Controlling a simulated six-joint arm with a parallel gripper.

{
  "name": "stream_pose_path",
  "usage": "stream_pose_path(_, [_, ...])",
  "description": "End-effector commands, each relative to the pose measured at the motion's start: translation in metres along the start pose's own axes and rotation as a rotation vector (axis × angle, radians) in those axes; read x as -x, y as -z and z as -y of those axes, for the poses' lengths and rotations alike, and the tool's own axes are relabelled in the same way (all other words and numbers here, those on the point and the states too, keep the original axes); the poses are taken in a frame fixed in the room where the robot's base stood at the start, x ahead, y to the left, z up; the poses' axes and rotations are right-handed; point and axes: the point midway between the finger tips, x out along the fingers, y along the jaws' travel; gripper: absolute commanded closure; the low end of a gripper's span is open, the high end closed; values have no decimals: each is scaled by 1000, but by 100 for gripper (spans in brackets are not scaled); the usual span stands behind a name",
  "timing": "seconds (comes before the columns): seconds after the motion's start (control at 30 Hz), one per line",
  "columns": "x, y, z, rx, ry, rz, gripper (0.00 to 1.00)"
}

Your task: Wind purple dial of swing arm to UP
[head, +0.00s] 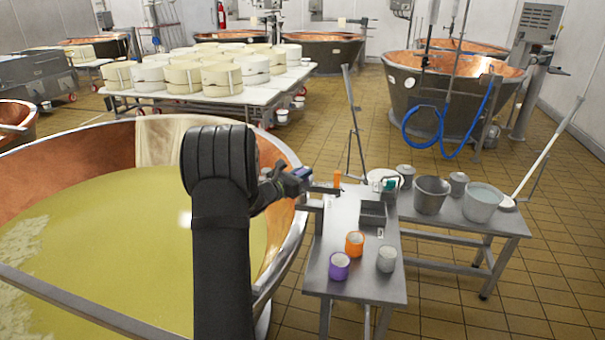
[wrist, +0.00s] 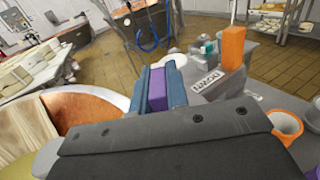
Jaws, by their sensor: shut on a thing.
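My gripper (wrist: 158,80) is shut on the purple dial (wrist: 157,92), with one blue finger on each side of it. In the head view my gripper (head: 299,178) is at the small table's far left corner, beside the big vat, and the dial is too small to make out there. A white label (wrist: 208,85) right of the fingers has dark letters that look upside down and seem to read DOWN. An orange upright block (wrist: 234,47) stands beyond the label; it also shows in the head view (head: 337,178). The dial's pointer and most of the swing arm are hidden.
The small steel table (head: 340,285) holds a purple cup (head: 339,266), an orange cup (head: 355,243), a grey cup (head: 387,259) and a dark tray (head: 373,213). Buckets (head: 432,194) stand on the right bench. The copper vat (head: 285,160) of yellow liquid is close on the left.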

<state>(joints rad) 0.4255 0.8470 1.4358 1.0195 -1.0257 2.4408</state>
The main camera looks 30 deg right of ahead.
Motion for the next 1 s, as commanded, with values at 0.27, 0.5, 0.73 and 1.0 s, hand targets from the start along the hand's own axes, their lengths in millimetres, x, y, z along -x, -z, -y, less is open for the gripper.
stream_pose_path(0.27, [0,0,1,2,-173,-2,100])
stream_pose_path(0.5, [0,0,1,2,-313,-2,100])
stream_pose_path(0.73, [0,0,0,1,-406,-1,100])
stream_pose_path(1.0, [0,0,-1,0,-454,-1,100])
